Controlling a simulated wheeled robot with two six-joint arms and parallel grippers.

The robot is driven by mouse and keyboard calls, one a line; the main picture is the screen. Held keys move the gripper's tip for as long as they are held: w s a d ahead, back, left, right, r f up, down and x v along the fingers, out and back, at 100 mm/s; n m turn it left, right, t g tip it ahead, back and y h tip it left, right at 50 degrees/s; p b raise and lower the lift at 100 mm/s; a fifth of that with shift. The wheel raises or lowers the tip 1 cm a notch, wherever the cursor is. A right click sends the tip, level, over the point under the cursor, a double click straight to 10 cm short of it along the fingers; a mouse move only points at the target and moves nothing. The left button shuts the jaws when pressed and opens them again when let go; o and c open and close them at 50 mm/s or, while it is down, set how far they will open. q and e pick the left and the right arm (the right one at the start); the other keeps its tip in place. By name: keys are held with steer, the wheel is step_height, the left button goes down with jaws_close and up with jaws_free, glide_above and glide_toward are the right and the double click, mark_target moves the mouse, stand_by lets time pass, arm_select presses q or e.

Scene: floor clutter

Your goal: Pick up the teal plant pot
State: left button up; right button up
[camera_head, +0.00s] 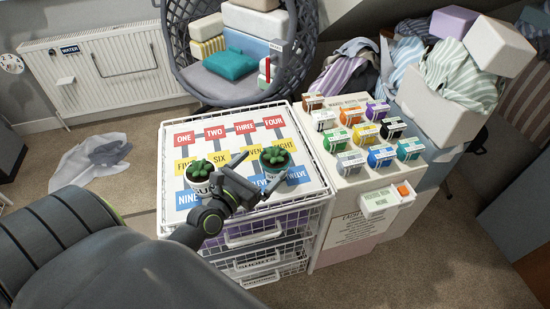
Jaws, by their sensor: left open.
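Two small potted succulents stand on the white board on top of the wire drawer unit. The right one (275,159) has green leaves and a dark pot that looks teal; its lower part is partly hidden by my gripper. The left one (201,180) has green leaves and a white pot with dark lettering. My left gripper (259,181) is open, just in front of and beside the right plant, over the board. I cannot tell whether its fingers touch the pot. My right gripper is not in view.
The board (180,140) has coloured number labels. A cabinet to the right carries several small coloured boxes (352,137) and an open little drawer (385,203). A hanging chair (237,90) and a radiator (105,65) stand behind. Cloth (92,160) lies on the floor at left.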

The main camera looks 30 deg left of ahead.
mark_target(276, 149)
arm_select(q)
steer(key=w, duration=0.8)
steer(key=shift+f, duration=0.25)
steer(key=c, duration=1.1)
steer(key=shift+r, duration=0.1)
steer(key=shift+c, duration=0.8)
